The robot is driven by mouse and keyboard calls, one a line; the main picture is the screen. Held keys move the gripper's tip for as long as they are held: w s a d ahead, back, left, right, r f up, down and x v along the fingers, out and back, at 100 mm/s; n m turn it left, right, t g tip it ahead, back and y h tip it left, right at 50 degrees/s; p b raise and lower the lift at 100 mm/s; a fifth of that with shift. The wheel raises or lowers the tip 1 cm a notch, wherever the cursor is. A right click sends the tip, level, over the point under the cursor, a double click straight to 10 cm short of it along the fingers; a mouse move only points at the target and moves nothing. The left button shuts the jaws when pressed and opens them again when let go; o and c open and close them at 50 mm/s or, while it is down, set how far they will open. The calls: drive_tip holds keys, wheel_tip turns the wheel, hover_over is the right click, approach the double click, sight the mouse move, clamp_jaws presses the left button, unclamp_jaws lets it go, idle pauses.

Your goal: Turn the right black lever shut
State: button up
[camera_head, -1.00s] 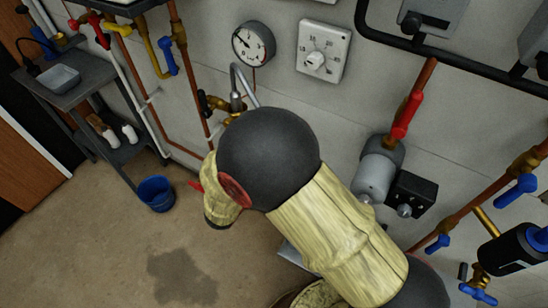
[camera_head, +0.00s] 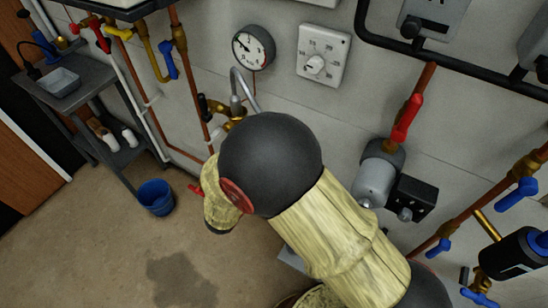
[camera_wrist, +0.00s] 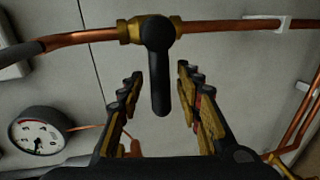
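A black lever (camera_wrist: 159,65) sits on a brass valve (camera_wrist: 132,31) in a copper pipe in the wrist view. The lever points down in that picture, crosswise to the pipe. My gripper (camera_wrist: 158,77) is open, with one finger on each side of the lever. Gaps show between the lever and both fingers, and nothing is held. In the head view my arm hides the gripper. A small black handle (camera_head: 203,104) beside brass fittings shows there, left of my arm; I cannot tell if it is the same lever. No second black lever shows in the wrist view.
A round gauge (camera_wrist: 37,135) is at the lower left in the wrist view. In the head view, a dial box (camera_head: 323,53) and a red lever (camera_head: 407,118) are on the wall. A blue bucket (camera_head: 157,197) stands on the floor, and a grey cart (camera_head: 82,92) is at the left.

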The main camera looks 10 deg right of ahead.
drive_tip(key=v, duration=1.2)
idle(0.5)
